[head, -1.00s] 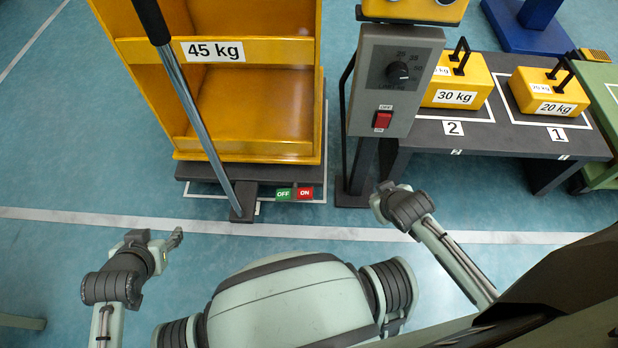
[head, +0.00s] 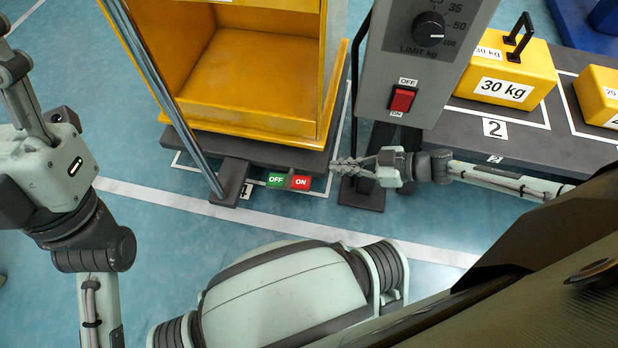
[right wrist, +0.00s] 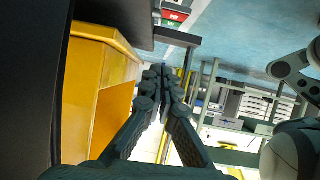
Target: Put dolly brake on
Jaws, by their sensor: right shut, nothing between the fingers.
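The yellow dolly (head: 240,75) stands on a dark base (head: 250,149). At its front low edge sit a green OFF pedal (head: 276,180) and a red ON pedal (head: 300,182), side by side. My right gripper (head: 338,164) is shut and empty. Its fingers point left, to the right of the ON pedal and apart from it. In the right wrist view the shut fingers (right wrist: 165,78) are in the middle and the red pedal (right wrist: 175,15) is at the top. My left arm is at the left; its fingers are out of frame.
A grey control post (head: 415,60) with a dial and red switch (head: 402,99) stands right of the dolly, close to my right gripper. The dolly's metal handle bar (head: 165,95) slopes down at left. A dark table (head: 530,150) carries yellow weights. Open floor lies in front.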

